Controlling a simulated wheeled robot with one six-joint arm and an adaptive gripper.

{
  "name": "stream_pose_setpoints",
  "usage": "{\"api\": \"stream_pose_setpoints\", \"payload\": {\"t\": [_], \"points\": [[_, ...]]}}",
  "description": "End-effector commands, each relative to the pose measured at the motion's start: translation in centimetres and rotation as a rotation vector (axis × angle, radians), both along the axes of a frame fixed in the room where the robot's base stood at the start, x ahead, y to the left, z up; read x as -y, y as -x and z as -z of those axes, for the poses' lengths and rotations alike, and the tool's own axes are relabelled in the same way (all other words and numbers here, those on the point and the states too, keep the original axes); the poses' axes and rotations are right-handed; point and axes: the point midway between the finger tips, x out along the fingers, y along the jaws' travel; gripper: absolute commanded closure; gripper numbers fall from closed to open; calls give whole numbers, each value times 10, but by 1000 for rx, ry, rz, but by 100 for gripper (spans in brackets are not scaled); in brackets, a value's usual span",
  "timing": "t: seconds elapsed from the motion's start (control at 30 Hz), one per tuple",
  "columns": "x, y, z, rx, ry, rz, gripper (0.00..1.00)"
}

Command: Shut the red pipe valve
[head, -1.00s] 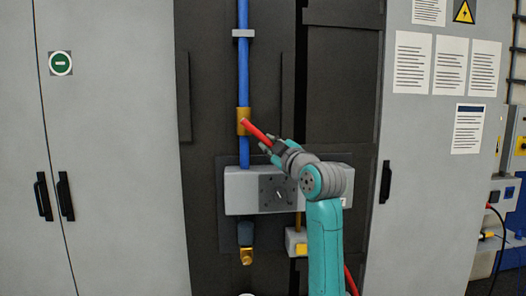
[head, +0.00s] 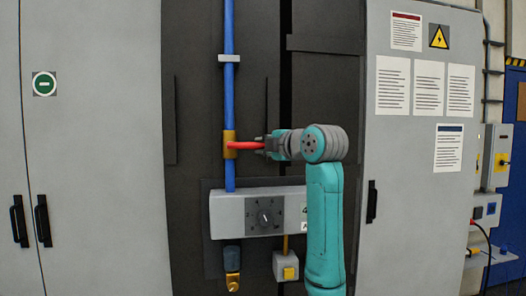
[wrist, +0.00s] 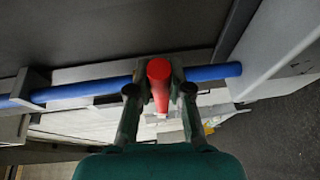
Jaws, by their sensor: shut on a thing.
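The red valve handle (head: 246,145) sticks out to the right, about level, from the brass valve body (head: 229,145) on the vertical blue pipe (head: 229,95). My gripper (head: 268,145) is shut on the handle's outer end in the head view. In the wrist view the red handle (wrist: 159,86) lies between my two fingers (wrist: 160,92), with the blue pipe (wrist: 90,89) running across behind it. The brass body is mostly hidden behind the handle and fingers there.
A grey box with a black dial (head: 265,217) is mounted below the valve. A small box with a yellow button (head: 289,272) and a brass fitting (head: 232,282) hang under it. Grey cabinets (head: 90,120) stand on both sides.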

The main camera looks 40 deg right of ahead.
Motion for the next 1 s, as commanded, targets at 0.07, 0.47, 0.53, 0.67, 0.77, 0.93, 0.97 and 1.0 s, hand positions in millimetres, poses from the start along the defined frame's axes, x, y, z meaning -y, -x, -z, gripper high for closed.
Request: {"api": "stream_pose_setpoints", "payload": {"t": [0.07, 0.47, 0.53, 0.67, 0.77, 0.93, 0.97, 1.0], "points": [[-1, 0, -2, -8, 12, 0, 100], [-1, 0, -3, -15, 24, -1, 100], [-1, 0, -3, -14, 25, -1, 100], [-1, 0, -3, -14, 25, -1, 56], [-1, 0, -3, -14, 24, -1, 55], [0, 0, -3, -15, 24, -1, 55], [0, 0, -3, -15, 24, -1, 55], [0, 1, -3, -15, 24, 0, 55]]}}
